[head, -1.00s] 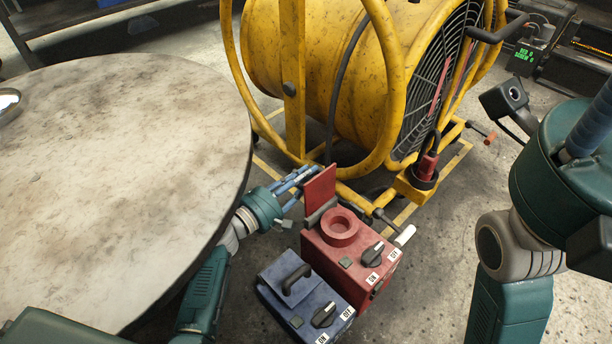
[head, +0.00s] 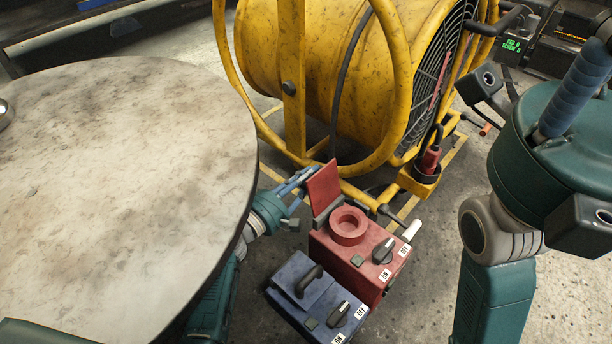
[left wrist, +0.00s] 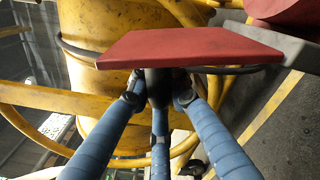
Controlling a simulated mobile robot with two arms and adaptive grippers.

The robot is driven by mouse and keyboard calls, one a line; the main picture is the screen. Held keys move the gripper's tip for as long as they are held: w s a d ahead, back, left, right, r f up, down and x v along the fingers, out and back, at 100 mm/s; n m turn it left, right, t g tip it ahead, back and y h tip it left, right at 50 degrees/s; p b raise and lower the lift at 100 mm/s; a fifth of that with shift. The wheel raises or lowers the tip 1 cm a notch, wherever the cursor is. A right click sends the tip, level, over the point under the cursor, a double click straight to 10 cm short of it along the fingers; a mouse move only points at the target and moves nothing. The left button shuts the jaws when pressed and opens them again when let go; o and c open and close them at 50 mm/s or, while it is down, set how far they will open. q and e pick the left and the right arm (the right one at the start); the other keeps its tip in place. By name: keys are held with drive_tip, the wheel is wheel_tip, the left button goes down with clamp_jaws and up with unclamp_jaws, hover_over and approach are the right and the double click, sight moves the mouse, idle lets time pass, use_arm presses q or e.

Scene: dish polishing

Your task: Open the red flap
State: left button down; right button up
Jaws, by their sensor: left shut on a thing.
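The red flap (head: 323,187) stands raised on its grey hinge at the back left edge of the red box (head: 361,255). The round red socket (head: 348,226) on top of the box is uncovered. My left gripper (head: 301,181) is at the flap's left side, its blue fingers partly hidden behind it. In the left wrist view, its fingers (left wrist: 158,98) close around a dark handle under the red flap (left wrist: 190,47). Of my right arm, a teal hand part and one thick blue finger (head: 575,90) show at the right; its grip is not visible.
A blue box (head: 318,300) with a dark handle sits against the red box's near side. A large yellow fan (head: 330,75) in a tubular frame stands just behind. A round table (head: 120,180) fills the left. Bare floor lies right of the boxes.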

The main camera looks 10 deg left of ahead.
use_arm(q)
drive_tip(key=c, duration=1.6)
unclamp_jaws()
drive_tip(key=shift+a+f, duration=0.1)
drive_tip(key=shift+c, duration=0.2)
drive_tip(key=v, duration=1.2)
